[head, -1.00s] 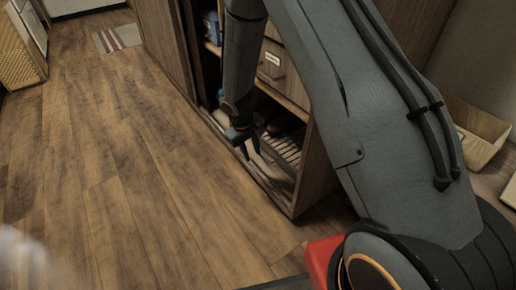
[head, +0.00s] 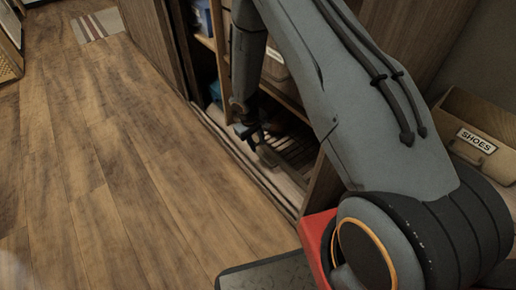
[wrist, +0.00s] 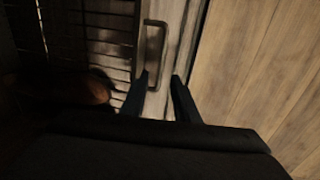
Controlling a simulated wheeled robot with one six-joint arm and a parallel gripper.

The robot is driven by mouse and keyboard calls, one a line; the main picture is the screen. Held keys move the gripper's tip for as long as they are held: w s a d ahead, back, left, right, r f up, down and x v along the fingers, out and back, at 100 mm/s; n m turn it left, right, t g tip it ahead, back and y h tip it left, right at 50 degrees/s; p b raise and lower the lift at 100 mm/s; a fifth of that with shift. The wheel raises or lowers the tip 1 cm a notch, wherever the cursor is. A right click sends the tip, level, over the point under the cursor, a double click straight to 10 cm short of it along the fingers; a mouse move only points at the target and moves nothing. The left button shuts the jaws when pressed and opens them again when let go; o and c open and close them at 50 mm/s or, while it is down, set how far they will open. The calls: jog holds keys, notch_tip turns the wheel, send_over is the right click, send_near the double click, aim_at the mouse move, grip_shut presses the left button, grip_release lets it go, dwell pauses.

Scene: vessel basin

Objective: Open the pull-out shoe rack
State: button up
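The pull-out shoe rack, with dark slats (head: 297,150), is low in the cabinet. Its pale front (head: 282,187) runs along the floor; how far out it stands is unclear. In the wrist view its slats (wrist: 108,48) lie left of the worn pale front (wrist: 176,45), which bears a dark loop handle (wrist: 153,24). My gripper (head: 258,145) is low at the rack front. In the wrist view my gripper's fingers (wrist: 160,78) are apart, around the handle's near end. I cannot tell if they touch it. My arm hides part of the rack.
Open wooden floor (head: 110,170) lies left of the cabinet. Upper shelves hold a grey bin (head: 275,66) and a blue item (head: 201,17). A box labelled SHOES (head: 478,140) stands at right. A striped mat (head: 98,25) lies far left.

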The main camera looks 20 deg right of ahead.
aim_at(260, 155)
jog(key=f, duration=0.2)
jog(key=f+b, duration=0.1)
jog(key=f, duration=0.1)
jog(key=d+f+b, duration=0.1)
jog(key=f, duration=0.1)
jog(key=shift+w+f, duration=0.25)
grip_shut()
